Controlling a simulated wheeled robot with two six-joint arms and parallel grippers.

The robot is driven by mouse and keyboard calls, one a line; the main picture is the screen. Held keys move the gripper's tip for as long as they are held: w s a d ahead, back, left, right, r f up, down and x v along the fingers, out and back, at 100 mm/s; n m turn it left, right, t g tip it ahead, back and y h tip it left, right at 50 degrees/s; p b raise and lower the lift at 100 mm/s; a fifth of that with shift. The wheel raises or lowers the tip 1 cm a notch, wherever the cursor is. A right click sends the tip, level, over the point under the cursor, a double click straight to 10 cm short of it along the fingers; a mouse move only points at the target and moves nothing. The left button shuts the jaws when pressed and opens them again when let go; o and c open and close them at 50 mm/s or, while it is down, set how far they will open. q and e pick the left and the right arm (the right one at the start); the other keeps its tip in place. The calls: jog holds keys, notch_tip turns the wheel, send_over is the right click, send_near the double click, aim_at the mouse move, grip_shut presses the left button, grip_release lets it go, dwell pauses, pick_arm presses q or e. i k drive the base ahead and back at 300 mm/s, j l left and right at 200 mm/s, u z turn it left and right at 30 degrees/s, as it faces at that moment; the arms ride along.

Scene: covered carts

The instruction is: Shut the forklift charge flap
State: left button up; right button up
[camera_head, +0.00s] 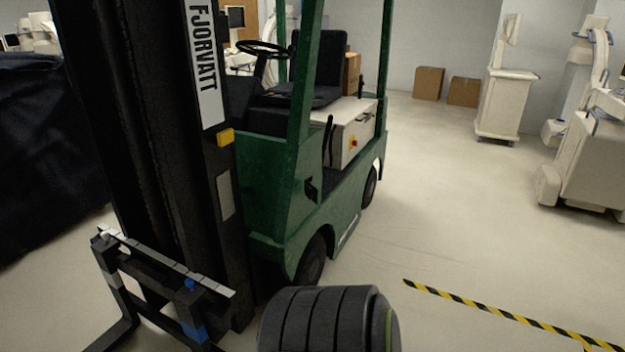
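A green forklift (270,185) stands left of the middle, its black mast (150,130) and fork carriage (165,275) toward me. Its right side runs away from me. A cream box panel (345,135) sits below the seat on that side, with a small red and yellow part and a dark handle on it. I cannot make out which part is the charge flap, or whether it stands open. Neither of my grippers is in view.
Yellow and black floor tape (500,316) lies at the lower right. White machines (505,100) stand at the right, and cardboard boxes (429,83) stand by the back wall. A dark covered shape (40,150) is at the left. The floor right of the forklift is clear.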

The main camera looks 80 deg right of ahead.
aim_at(311, 191)
jog(key=z, duration=2.6)
